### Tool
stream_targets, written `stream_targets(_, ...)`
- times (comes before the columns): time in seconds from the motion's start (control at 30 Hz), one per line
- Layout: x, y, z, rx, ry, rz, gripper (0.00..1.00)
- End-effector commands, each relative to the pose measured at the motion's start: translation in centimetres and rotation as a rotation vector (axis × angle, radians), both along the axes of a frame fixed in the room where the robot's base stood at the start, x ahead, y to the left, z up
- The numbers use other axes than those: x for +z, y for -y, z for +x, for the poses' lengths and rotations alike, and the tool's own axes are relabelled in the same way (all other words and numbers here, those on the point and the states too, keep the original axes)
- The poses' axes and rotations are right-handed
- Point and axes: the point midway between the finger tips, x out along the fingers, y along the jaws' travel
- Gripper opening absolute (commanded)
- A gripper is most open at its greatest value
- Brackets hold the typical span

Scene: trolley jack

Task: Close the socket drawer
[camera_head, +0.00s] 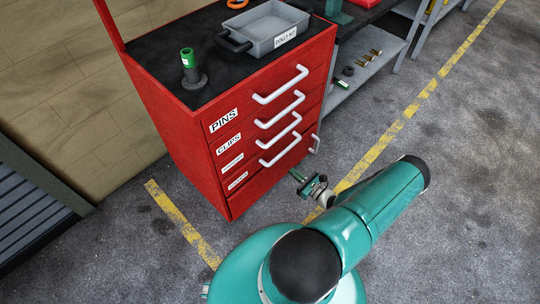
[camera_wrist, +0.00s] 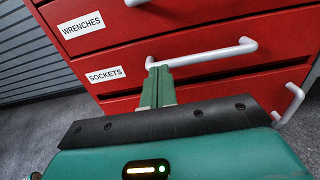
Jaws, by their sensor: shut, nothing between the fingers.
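The red cabinet's socket drawer (camera_wrist: 120,88) bears a SOCKETS label and a white bar handle (camera_wrist: 205,55) in the wrist view. In the head view its label (camera_head: 237,181) is the lowest of those showing. My gripper (camera_head: 297,176) is low in front of the cabinet, shut and empty. In the wrist view its green fingers (camera_wrist: 158,72) point at the drawer front, their tips by the left end of the handle. I cannot tell whether they touch it.
Drawers labelled PINS (camera_head: 223,120), CLIPS (camera_head: 229,145) and WRENCHES (camera_wrist: 81,23) are above. Another white handle (camera_wrist: 290,101) shows lower right. A grey tray (camera_head: 268,25) and green-topped tool (camera_head: 188,62) stand on the cabinet. The floor at right is clear.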

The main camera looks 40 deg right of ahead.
Motion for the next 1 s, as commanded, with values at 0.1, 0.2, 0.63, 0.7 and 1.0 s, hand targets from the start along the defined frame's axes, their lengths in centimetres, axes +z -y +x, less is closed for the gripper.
stream_targets(0.1,0.0,0.1,0.3,-0.007,0.0,0.0,0.0)
stream_targets(0.2,0.0,0.1,1.3,-0.01,0.002,0.0,0.0)
stream_targets(0.63,0.0,0.0,9.2,-0.01,0.001,0.0,0.0)
stream_targets(0.7,0.0,0.0,10.5,-0.009,0.001,0.0,0.0)
stream_targets(1.0,0.0,0.0,13.5,-0.009,-0.001,0.0,0.0)
